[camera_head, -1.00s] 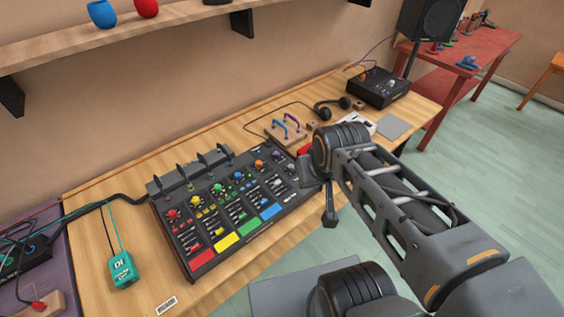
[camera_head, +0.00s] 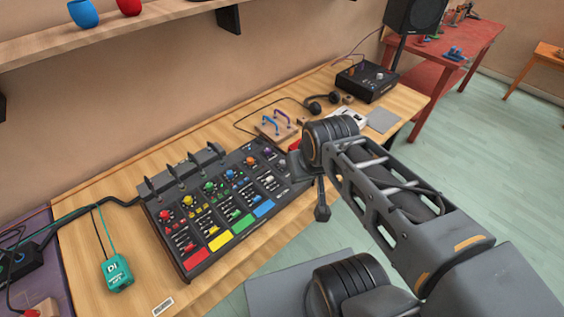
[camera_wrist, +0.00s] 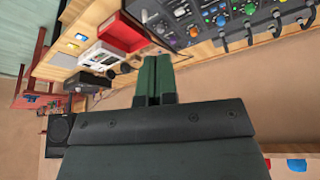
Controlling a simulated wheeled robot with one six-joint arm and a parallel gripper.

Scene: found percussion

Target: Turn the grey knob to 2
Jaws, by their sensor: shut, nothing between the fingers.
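The black mixer (camera_head: 190,262) lies on the wooden bench, with coloured knobs, sliders and colour pads. A pale grey knob (camera_head: 283,164) shows near its right end, close to my wrist; its pointer and numbers are too small to read. In the wrist view a pale knob (camera_wrist: 180,12) shows on the mixer at the top edge; I cannot tell if it is the same one. My gripper (camera_wrist: 153,62) has its dark green fingers together and empty, apart from the mixer's knobs in that picture. My wrist and arm hide the bench beyond the mixer's right end.
A red tray (camera_wrist: 122,32) and a white device (camera_wrist: 98,57) are near the mixer. Headphones (camera_head: 322,103), a board with coloured handles (camera_head: 268,132) and a black box with knobs (camera_head: 366,84) stand farther back. A teal box (camera_head: 117,274) lies left. A shelf (camera_head: 60,45) overhangs the bench.

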